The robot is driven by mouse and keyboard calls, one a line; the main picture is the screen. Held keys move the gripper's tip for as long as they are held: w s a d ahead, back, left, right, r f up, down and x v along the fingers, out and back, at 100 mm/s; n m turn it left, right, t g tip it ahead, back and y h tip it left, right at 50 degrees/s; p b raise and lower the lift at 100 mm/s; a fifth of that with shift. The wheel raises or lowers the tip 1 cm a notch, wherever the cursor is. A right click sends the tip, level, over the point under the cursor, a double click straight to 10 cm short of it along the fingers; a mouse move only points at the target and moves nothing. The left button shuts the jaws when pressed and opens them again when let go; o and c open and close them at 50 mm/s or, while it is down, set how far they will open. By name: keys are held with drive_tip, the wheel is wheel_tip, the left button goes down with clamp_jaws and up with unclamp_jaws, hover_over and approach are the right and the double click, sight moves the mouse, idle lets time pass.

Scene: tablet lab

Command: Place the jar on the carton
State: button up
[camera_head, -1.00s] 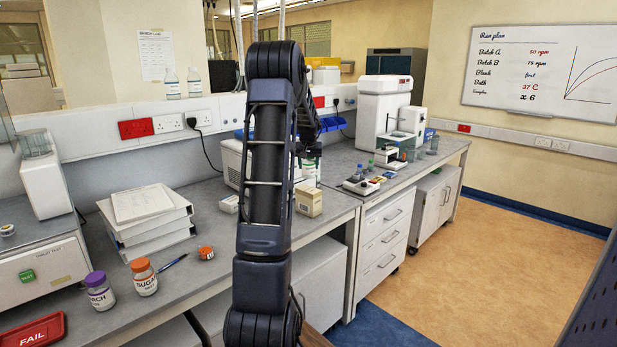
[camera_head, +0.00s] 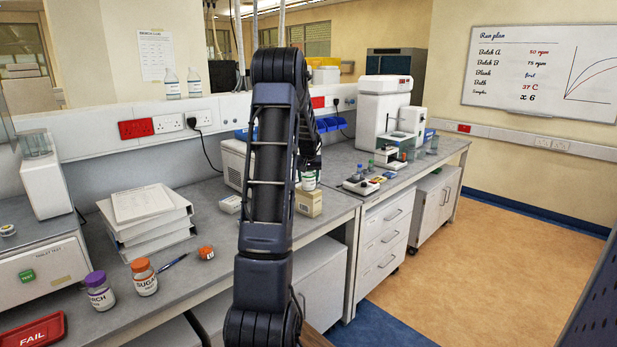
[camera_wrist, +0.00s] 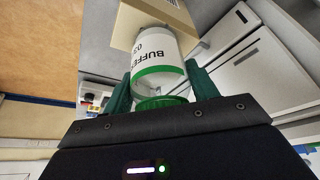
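The jar (camera_wrist: 155,55) is white with a green band and a "BUFFER" label. In the wrist view it lies between the two dark green fingers of my gripper (camera_wrist: 160,92), which look shut on it near its green cap. The carton (camera_wrist: 150,22) is a tan box just beyond the jar's far end. In the head view the jar (camera_head: 309,181) shows upright right at the top of the carton (camera_head: 309,203), which stands on the bench. I cannot tell whether jar and carton touch. My arm hides much of the gripper there.
Small bottles and a tray (camera_head: 361,185) are to the right. A binder stack (camera_head: 148,225), an orange-capped jar (camera_head: 144,278) and a purple-capped jar (camera_head: 100,292) stand at the left.

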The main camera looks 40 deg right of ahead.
drive_tip(key=o, duration=0.3)
drive_tip(key=shift+r, duration=0.15)
drive_tip(key=v, duration=1.2)
drive_tip(key=a+r+n+t+y, duration=0.15)
drive_tip(key=a+r, duration=0.25)
drive_tip(key=a, duration=1.2)
drive_tip(key=a+r+n+g, duration=0.1)
drive_tip(key=a+r+n, duration=0.25)
drive_tip(key=a, duration=1.35)
drive_tip(key=s+a+f+n, duration=0.1)
drive_tip(key=s+a, duration=0.6)
drive_tip(key=s+a+f+n+y, duration=0.1)
drive_tip(key=s+a+f, duration=0.1)
drive_tip(key=s+a, duration=0.5)
drive_tip(key=s+a+f+n+t, duration=0.1)
drive_tip(key=s+a+f+n, duration=0.1)
drive_tip(key=s+a, duration=0.4)
drive_tip(key=shift+s+a+y, duration=0.2)
drive_tip(key=shift+a, duration=0.65)
drive_tip(key=shift+s+a+y, duration=0.15)
drive_tip(key=shift+s+a, duration=0.05)
drive_tip(key=shift+a, duration=0.6)
